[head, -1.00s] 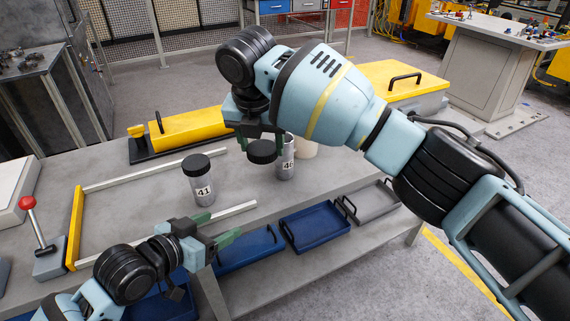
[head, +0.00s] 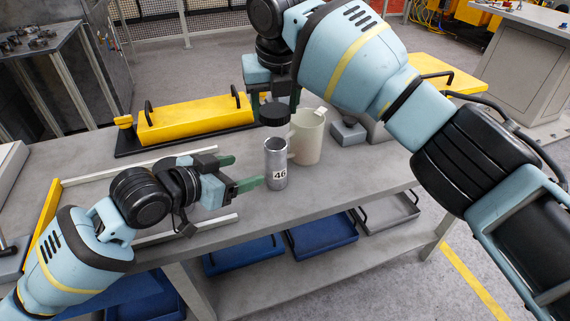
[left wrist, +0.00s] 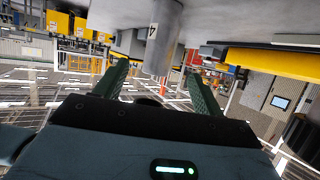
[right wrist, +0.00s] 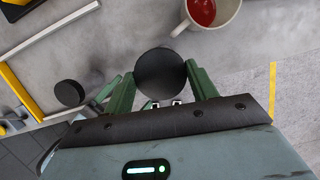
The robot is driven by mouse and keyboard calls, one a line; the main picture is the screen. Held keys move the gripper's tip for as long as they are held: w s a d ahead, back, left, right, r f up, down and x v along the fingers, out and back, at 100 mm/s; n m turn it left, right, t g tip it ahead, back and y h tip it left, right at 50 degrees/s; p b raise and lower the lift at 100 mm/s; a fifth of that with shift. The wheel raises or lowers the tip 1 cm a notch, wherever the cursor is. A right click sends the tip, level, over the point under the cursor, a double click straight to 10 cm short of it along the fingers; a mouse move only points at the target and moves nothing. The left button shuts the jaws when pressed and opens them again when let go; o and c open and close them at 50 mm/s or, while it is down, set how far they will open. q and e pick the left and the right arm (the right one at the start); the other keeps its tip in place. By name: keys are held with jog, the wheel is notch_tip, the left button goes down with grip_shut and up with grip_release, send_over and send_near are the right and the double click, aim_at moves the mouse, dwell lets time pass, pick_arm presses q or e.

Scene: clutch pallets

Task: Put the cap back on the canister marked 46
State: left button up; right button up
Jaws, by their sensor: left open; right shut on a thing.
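The canister marked 46 (head: 277,165) stands upright on the bench with its top open. It also shows in the left wrist view (left wrist: 163,38), upside down, with part of its number visible. My left gripper (head: 245,172) is open, its fingers pointing at the canister from the left; the canister appears just beyond the fingertips, in line with the gap (left wrist: 156,82). My right gripper (head: 274,100) is shut on the black cap (head: 275,113), above and behind the canister in the head view. The cap (right wrist: 160,73) sits between the fingers in the right wrist view.
A cream mug (head: 309,137) with red inside stands right behind the canister. Another black-capped canister (right wrist: 69,93) shows in the right wrist view; my left arm seems to hide it in the head view. A yellow box (head: 195,118) lies behind.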

aim_at(268, 163)
dwell(0.4)
pick_arm(q)
jog(key=x, duration=1.2)
jog(key=shift+r, duration=0.1)
jog(key=shift+c, duration=0.3)
jog(key=c, duration=1.4)
pick_arm(e)
jog(key=shift+f, duration=2.5)
jog(key=shift+f, duration=0.9)
